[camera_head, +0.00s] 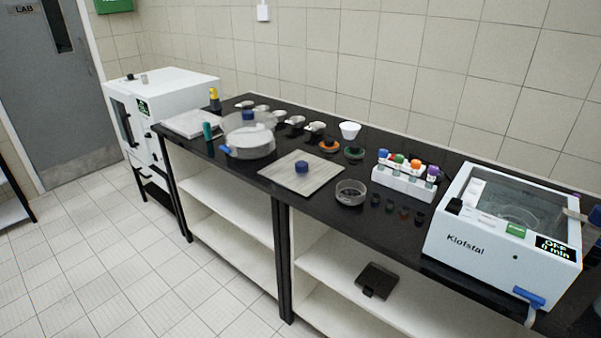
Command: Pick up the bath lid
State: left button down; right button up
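A flat, light, nearly square plate (279,173) with a dark blue round knob (301,168) lies on the middle of the black bench top; it looks like the bath lid. The white bath-like device (471,250) marked "Klofstal" stands at the right end of the bench. Its top is open or see-through, with a round clear shape inside, and its display reads OFF, 0 min.
A clear round vessel (248,150) with a blue-knobbed top stands left of the plate. A clear dish (351,193), small dark caps and a white rack (402,183) of coloured-cap bottles are to its right. Small bowls line the back. The front floor (120,270) is clear.

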aim_at(302, 172)
jog(key=z, duration=1.3)
jog(key=i+j+z, duration=0.1)
jog(key=j, duration=1.15)
jog(key=i+z, duration=0.05)
